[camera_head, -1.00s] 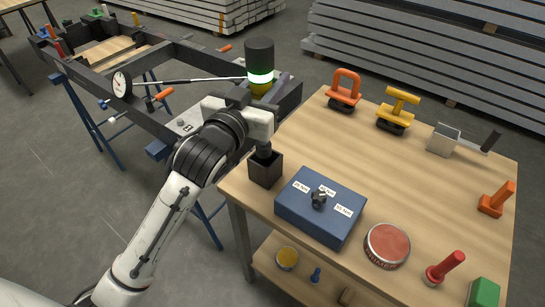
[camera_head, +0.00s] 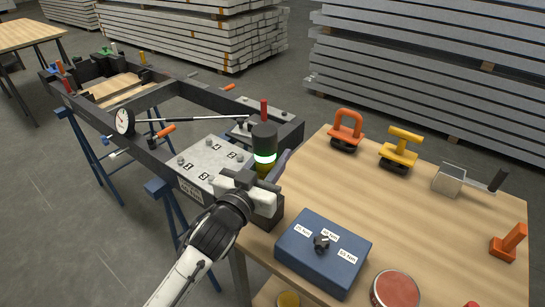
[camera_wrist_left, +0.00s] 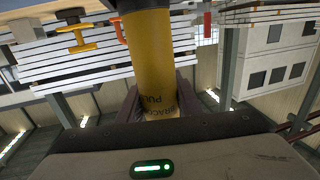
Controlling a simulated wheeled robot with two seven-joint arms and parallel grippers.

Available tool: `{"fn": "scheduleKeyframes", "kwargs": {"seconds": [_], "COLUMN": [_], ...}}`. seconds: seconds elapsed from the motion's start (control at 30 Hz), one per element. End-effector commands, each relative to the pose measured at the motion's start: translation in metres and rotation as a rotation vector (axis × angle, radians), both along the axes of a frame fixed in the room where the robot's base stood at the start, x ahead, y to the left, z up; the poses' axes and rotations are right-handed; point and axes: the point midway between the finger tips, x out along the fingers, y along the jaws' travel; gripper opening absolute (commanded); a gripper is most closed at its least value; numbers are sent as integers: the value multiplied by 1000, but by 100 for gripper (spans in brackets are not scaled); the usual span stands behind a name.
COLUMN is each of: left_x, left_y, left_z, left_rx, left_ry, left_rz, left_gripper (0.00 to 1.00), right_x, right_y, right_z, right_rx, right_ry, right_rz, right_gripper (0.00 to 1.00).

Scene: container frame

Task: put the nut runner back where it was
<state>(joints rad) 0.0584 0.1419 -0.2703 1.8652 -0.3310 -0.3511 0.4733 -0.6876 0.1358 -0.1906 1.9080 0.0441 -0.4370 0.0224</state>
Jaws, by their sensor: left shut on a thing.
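The nut runner (camera_head: 264,143) is an upright yellow tool with a dark top and a glowing green-white ring. Its yellow body also shows in the left wrist view (camera_wrist_left: 150,60). My left gripper (camera_head: 262,182) is shut on its body. A dark square holder (camera_head: 270,213) stands at the table's left corner, directly below and partly behind the gripper. The nut runner's lower end is hidden by my gripper, so I cannot tell how deep it sits in the holder. My right gripper is not in view.
A blue box (camera_head: 325,262) with a knob and labels stands close to the right of the holder. Orange (camera_head: 347,128) and yellow (camera_head: 399,150) handled tools stand farther back on the wooden table (camera_head: 420,220). A dark frame (camera_head: 190,90) with a bolted plate lies left.

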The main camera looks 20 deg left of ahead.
Motion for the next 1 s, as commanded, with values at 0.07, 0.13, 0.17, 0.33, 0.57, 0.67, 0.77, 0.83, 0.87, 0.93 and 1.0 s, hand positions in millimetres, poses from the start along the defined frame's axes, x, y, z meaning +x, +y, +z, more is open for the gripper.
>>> {"fn": "scheduleKeyframes", "kwargs": {"seconds": [0.07,0.13,0.17,0.33,0.57,0.67,0.77,0.83,0.87,0.93,1.0], "left_x": [0,0,0,0,0,0,0,-5,-8,-19,-33], "left_y": [0,0,0,0,0,0,0,1,1,3,6], "left_z": [6,6,6,-2,-1,-1,2,1,0,0,0], "left_rx": [-2,-2,-2,0,1,1,1,0,0,0,0], "left_ry": [-12,-12,-12,-1,-1,-1,-2,-1,-1,0,0], "left_rz": [-1,-1,-1,0,0,0,0,0,0,0,0], "left_gripper": [0,0,0,34,51,51,51,51,51,51,51], "right_x": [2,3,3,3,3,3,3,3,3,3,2], "right_y": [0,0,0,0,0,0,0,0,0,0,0], "right_z": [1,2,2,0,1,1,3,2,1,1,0], "right_rx": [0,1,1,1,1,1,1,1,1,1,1], "right_ry": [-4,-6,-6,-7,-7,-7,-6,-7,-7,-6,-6], "right_rz": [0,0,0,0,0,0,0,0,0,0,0], "right_gripper": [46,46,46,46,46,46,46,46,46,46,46]}}
